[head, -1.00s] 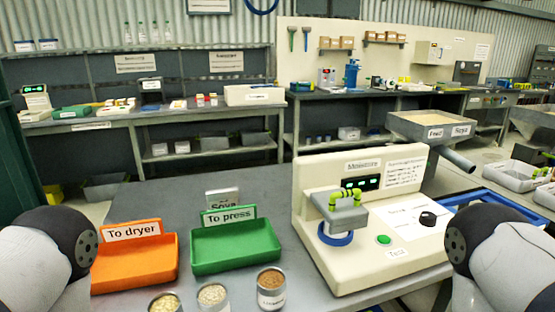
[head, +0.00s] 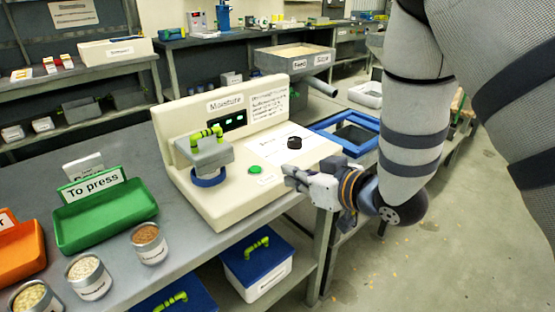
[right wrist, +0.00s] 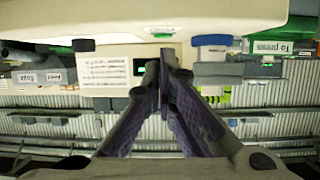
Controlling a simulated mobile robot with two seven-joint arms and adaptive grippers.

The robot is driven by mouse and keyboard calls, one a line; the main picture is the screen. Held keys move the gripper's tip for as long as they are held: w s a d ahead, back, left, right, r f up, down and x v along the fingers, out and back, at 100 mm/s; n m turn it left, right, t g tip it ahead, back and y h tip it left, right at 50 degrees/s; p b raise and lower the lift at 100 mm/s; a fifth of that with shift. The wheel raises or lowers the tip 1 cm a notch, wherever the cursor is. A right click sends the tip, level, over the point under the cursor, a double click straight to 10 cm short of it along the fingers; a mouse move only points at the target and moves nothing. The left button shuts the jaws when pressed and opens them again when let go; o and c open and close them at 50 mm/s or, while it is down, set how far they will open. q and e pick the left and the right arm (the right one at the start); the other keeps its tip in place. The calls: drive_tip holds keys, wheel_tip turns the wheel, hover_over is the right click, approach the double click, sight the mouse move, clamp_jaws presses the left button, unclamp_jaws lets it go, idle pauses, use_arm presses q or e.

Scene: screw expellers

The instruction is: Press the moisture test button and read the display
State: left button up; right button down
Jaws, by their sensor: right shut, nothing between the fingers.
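The cream moisture tester (head: 225,213) stands on the grey table, with a "Moisture" label and a dark display (head: 228,120) with green characters too small to read. Its round green button (head: 255,170) is on the front of the sloping top. My right gripper (head: 289,177) is shut and empty, just right of the button, apparently apart from it. In the right wrist view, which is upside down, the shut fingers (right wrist: 166,62) point toward the tester, the button (right wrist: 163,35) shows near their tips, and they partly cover the display (right wrist: 140,67). My left gripper is out of view.
A grey block with a yellow-green handle (head: 207,133) and blue ring sits on the tester's left. Black knob (head: 294,143) is behind my gripper. Green "To press" tray (head: 105,212), orange tray (head: 18,250) and sample cans (head: 149,244) stand left. Blue-lidded boxes (head: 258,262) are below.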

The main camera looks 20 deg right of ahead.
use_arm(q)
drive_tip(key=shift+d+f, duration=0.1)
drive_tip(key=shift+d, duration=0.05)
use_arm(e)
drive_tip(key=shift+n+t+y, duration=0.4)
drive_tip(key=shift+t+y, duration=0.1)
drive_tip(key=r, duration=0.2)
drive_tip(key=w+r, duration=0.1)
drive_tip(key=r, duration=0.1)
drive_tip(key=shift+w+r, duration=0.1)
drive_tip(key=shift+r, duration=0.2)
drive_tip(key=b, duration=0.2)
hover_over(255, 170)
drive_tip(key=s+d, duration=0.2)
wheel_tip(255, 170, down, 3)
drive_tip(key=shift+w+a+r, duration=0.1)
drive_tip(key=shift+a, duration=0.05)
drive_tip(key=f, duration=0.3)
drive_tip(key=shift+w+f, duration=0.1)
drive_tip(key=shift+w, duration=0.15)
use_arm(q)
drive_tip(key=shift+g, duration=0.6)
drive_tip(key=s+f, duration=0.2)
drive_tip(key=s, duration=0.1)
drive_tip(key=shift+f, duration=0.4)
use_arm(e)
drive_tip(key=shift+f, duration=0.25)
